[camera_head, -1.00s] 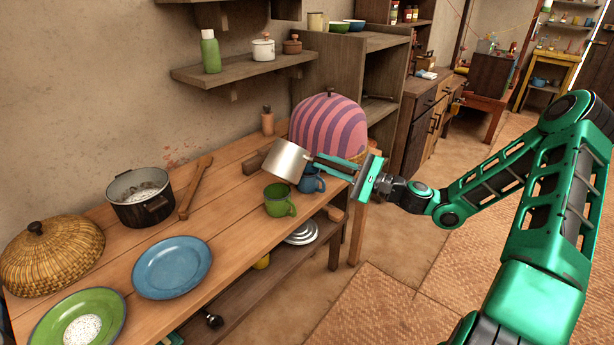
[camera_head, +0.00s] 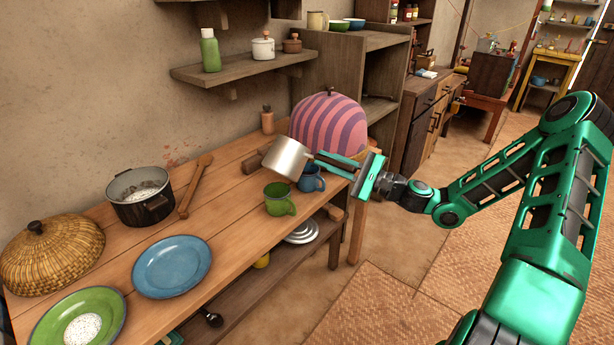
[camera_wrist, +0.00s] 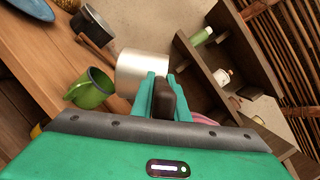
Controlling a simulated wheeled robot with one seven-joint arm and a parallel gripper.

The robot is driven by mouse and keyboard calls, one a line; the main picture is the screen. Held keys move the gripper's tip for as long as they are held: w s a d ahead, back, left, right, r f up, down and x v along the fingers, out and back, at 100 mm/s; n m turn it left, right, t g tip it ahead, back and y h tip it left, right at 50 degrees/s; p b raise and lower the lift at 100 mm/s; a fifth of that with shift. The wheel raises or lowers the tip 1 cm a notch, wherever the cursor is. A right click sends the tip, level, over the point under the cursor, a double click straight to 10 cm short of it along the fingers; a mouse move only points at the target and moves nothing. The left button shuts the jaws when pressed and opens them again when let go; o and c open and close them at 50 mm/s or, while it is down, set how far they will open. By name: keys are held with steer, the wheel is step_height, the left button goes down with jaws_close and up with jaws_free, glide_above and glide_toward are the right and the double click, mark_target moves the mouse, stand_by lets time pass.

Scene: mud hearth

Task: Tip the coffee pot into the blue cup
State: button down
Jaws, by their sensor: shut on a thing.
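The coffee pot (camera_head: 286,158) is a silver metal pot with a dark handle. My gripper is shut on that handle (camera_wrist: 165,97), and the fingers (camera_head: 335,162) hold the pot tilted above the table. The pot also shows in the wrist view (camera_wrist: 142,72), just beyond the fingers. The blue cup (camera_head: 313,181) stands upright on the table, below and just right of the pot's body in the head view. The pot and fingers partly cover the cup. I cannot see the cup in the wrist view, nor any liquid.
A green mug (camera_head: 279,200) stands close left of the blue cup. A pink-striped dome (camera_head: 328,124) is right behind the pot. A dark cooking pot (camera_head: 140,196), a blue plate (camera_head: 172,266) and a woven lid (camera_head: 50,257) lie farther left. The table's front edge is near the cups.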

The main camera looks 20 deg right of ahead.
steer(key=shift+w+d+r+m+t+p, duration=0.1)
steer(key=shift+r+m+t+p, duration=0.15)
steer(key=shift+m, duration=0.3)
steer(key=shift+w+d+r+m+t+p, duration=0.15)
steer(key=shift+m+p, duration=0.15)
steer(key=shift+m, duration=0.25)
stand_by(1.6)
steer(key=shift+d+f+m+p, duration=0.15)
steer(key=shift+f+m+p, duration=0.2)
steer(key=shift+m, duration=0.35)
stand_by(1.2)
steer(key=n, duration=0.2)
steer(key=shift+s+a+r+n+g, duration=0.2)
steer(key=shift+a+r+n+g, duration=0.05)
steer(key=shift+a+n+g, duration=0.1)
steer(key=shift+s+a+f+n+g, duration=0.2)
steer(key=shift+a+f+n, duration=0.1)
steer(key=shift+n, duration=0.35)
steer(key=shift+s+a+f+n+g, duration=0.15)
steer(key=shift+f+n, duration=0.15)
steer(key=shift+n, duration=0.3)
steer(key=s+a+n+g+h+b, duration=0.1)
steer(key=s+a+n+b, duration=0.2)
steer(key=a+n, duration=0.3)
steer(key=shift+s+n+g+b, duration=0.3)
steer(key=shift+n+b, duration=0.45)
steer(key=shift+n, duration=0.05)
steer(key=shift+f, duration=0.1)
steer(key=shift+d, duration=0.1)
